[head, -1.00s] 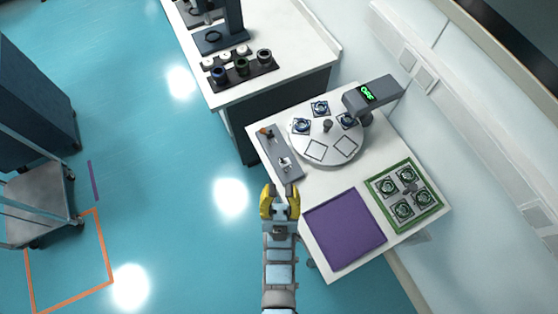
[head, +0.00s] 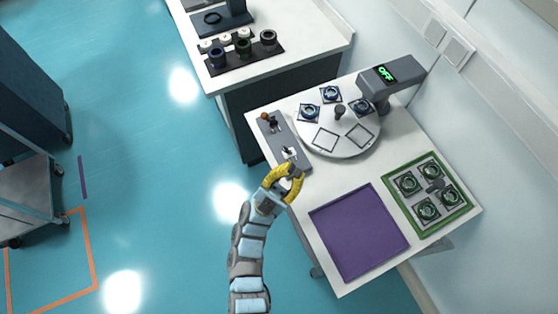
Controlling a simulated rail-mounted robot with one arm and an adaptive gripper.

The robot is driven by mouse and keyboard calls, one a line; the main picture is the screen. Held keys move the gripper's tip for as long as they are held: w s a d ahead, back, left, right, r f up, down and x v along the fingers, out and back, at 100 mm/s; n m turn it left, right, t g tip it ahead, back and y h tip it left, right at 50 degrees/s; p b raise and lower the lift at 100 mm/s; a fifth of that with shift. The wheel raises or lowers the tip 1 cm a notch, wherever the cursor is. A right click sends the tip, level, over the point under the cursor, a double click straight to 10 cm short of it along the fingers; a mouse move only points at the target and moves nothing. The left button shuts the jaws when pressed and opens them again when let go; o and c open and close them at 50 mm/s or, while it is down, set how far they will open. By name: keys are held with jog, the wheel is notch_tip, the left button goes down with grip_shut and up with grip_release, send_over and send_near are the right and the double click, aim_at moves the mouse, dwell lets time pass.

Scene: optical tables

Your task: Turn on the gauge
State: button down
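The gauge (head: 398,78) is a grey device at the back right of the near table, and its green display reads OFF. It overhangs a round white plate (head: 345,148) that carries several dark blue square parts and two empty square outlines. A grey control panel (head: 297,158) lies along the table's left edge. It bears an orange-topped knob or lever (head: 265,117) at its far end and a small silver switch (head: 289,152) nearer me. My gripper (head: 290,172), with yellow fingers, is at the panel's near end, close to the silver switch.
A purple tray (head: 358,232) lies on the table's near part. A green-framed tray (head: 432,194) with several round parts sits at the right. Another table (head: 310,45) stands behind, with a dark rack (head: 245,58) of cylinders. Open floor lies to the left.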

jog(key=w+a+f+g+y+b, duration=0.1)
jog(key=w+a+f+g+b, duration=0.15)
jog(key=f+b, duration=0.45)
jog(key=w+a+f+g+y+b, duration=0.1)
jog(key=w+a+f+g+b, duration=0.15)
jog(key=f+b, duration=0.45)
jog(key=n+y+b, duration=0.3)
jog(key=n+b, duration=0.3)
jog(key=b, duration=0.5)
send_near(279, 160)
jog(key=s+a+r, duration=0.1)
jog(key=s+a, duration=0.1)
jog(key=a, duration=0.1)
jog(key=shift+w+d+t, duration=0.15)
jog(key=shift+w+t, duration=0.05)
jog(key=shift+t, duration=0.2)
jog(key=shift+d+r+p, duration=0.1)
jog(key=shift+r+p, duration=0.1)
jog(key=shift+p, duration=0.15)
jog(key=p+x, duration=0.2)
jog(key=x, duration=0.9)
jog(key=shift+d+r, duration=0.15)
jog(key=shift+x, duration=1.25)
jog(key=shift+r+p, duration=0.3)
jog(key=shift+p, duration=0.05)
